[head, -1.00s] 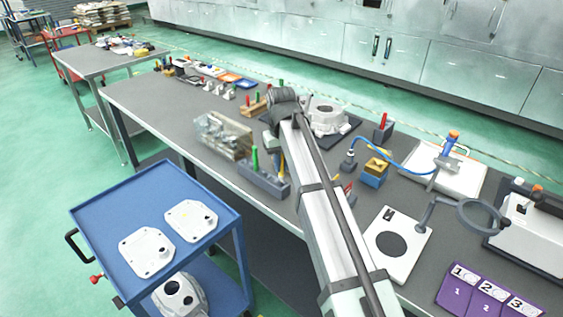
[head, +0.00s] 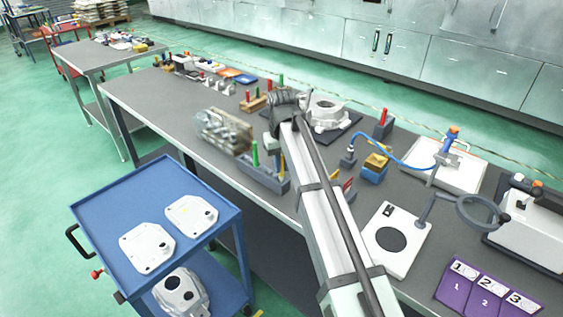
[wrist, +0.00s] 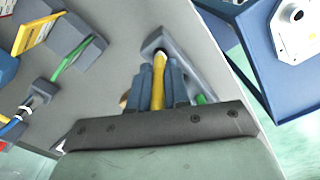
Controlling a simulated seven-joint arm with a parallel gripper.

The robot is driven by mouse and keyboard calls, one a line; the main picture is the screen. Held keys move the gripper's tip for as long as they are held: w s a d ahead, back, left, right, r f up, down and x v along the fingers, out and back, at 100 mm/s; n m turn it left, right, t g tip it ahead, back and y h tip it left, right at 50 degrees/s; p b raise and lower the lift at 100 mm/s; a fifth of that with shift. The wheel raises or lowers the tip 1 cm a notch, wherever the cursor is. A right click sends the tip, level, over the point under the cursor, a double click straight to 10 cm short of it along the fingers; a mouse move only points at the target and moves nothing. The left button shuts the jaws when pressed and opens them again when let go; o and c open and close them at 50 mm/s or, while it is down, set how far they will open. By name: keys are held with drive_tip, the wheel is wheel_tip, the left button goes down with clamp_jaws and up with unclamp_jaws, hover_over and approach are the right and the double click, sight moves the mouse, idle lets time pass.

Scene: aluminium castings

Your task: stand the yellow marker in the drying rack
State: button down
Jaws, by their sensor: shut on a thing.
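My gripper (wrist: 158,88) is shut on the yellow marker (wrist: 158,78), which stands between its two blue-grey fingers in the wrist view. The marker's far end is at one end of a long grey rack (wrist: 192,62); I cannot tell whether it is inside a slot. In the head view the grey rack (head: 262,180) lies near the table's front edge, with a green marker (head: 255,154) upright in it. A green marker (wrist: 202,99) also shows in the wrist view, beside the fingers. In the head view my arm hides most of the fingers.
A clear bin (head: 223,131) stands left of the rack. A yellow-and-blue block (head: 374,170) and a red marker in a grey block (head: 383,122) stand to the right. A casting (head: 325,112) lies behind my arm. A blue cart (head: 150,190) stands in front of the table.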

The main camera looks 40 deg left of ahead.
drive_tip(key=shift+f, duration=1.35)
drive_tip(key=c, duration=1)
unclamp_jaws()
wheel_tip(320, 180, up, 14)
drive_tip(key=shift+f, duration=0.1)
